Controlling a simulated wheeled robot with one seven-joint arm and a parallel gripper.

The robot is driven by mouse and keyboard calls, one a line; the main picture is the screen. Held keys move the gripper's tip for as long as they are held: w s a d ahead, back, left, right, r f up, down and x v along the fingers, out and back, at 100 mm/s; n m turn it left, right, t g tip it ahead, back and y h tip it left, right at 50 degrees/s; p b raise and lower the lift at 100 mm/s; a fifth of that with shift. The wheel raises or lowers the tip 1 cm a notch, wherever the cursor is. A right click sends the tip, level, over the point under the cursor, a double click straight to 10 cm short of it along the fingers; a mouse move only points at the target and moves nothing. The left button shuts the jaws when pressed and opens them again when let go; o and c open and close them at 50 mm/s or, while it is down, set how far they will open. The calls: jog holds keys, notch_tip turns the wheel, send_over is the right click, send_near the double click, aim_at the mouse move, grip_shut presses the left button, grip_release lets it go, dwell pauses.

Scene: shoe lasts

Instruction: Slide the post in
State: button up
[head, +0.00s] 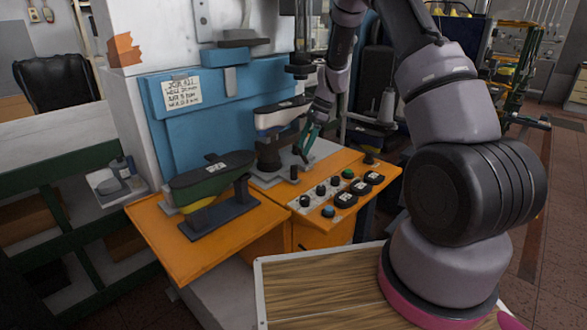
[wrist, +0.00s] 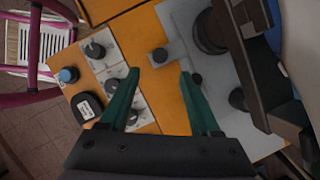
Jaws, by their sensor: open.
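A short black post (wrist: 160,55) stands on a grey tab that sticks out from a grey base plate (wrist: 210,75) in the wrist view. In the head view the post (head: 294,172) shows at the front edge of the plate, beside the control panel. My gripper (head: 305,152) is open and empty, pointing down beside the machine. In the wrist view its green fingers (wrist: 159,75) are spread, with the post showing between and just beyond their tips. I cannot tell the height gap. A shoe last (head: 280,116) stands on a dark mount on the plate behind.
The orange control panel (head: 309,215) carries several knobs and buttons close to my gripper. A green-and-black shoe last (head: 212,176) stands on the orange shelf at left. A blue machine panel (head: 180,125) rises behind. A wooden-topped surface (head: 320,290) lies in front.

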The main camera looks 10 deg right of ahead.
aim_at(295, 166)
jog(key=x, duration=1)
jog(key=shift+a, duration=0.1)
jog(key=shift+r, duration=0.1)
grip_shut()
dwell(1.0)
